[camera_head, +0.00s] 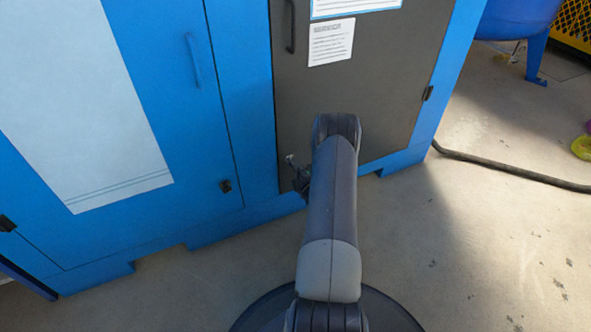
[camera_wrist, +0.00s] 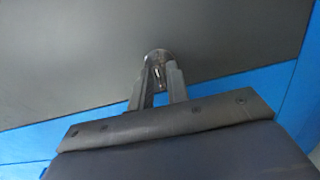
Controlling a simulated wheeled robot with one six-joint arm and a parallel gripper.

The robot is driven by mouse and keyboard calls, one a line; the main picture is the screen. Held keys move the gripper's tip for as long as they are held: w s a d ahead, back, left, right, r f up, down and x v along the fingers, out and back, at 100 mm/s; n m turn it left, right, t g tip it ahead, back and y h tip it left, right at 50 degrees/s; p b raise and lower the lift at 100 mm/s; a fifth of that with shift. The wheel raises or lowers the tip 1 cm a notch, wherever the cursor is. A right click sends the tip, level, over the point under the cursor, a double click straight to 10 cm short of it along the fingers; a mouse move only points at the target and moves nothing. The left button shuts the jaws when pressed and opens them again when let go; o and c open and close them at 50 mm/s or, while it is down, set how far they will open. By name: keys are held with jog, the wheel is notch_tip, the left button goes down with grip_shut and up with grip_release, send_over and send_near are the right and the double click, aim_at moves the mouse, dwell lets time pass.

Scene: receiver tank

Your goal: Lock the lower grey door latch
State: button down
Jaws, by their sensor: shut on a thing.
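The grey door (camera_head: 375,90) stands in the blue cabinet and looks closed. In the wrist view, the lower latch (camera_wrist: 158,57) is a small dark round fitting with a light mark at its centre, low on the grey door (camera_wrist: 70,55). My gripper (camera_wrist: 160,75) has its two fingers on either side of the latch and is shut on it. The fingertips cover part of the latch, so I cannot tell which way it is turned. In the head view, my arm hides most of the gripper and the latch at the door's lower left.
A dark handle (camera_head: 290,27) is on the grey door's upper left. A black hose (camera_head: 510,170) lies on the floor at right. The floor in front is clear.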

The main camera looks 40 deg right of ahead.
jog(key=c, duration=1.5)
grip_release()
jog(key=shift+c, duration=0.2)
jog(key=p+v, duration=0.3)
jog(key=v, duration=0.8)
jog(key=shift+w, duration=0.15)
jog(key=w+d+n, duration=0.1)
jog(key=w+d, duration=0.1)
jog(key=w, duration=0.8)
jog(key=shift+w+d+n+b, duration=0.2)
jog(key=shift+n+b, duration=0.1)
jog(key=shift+b, duration=0.15)
jog(key=shift+f+b, duration=0.1)
jog(key=shift+b, duration=0.2)
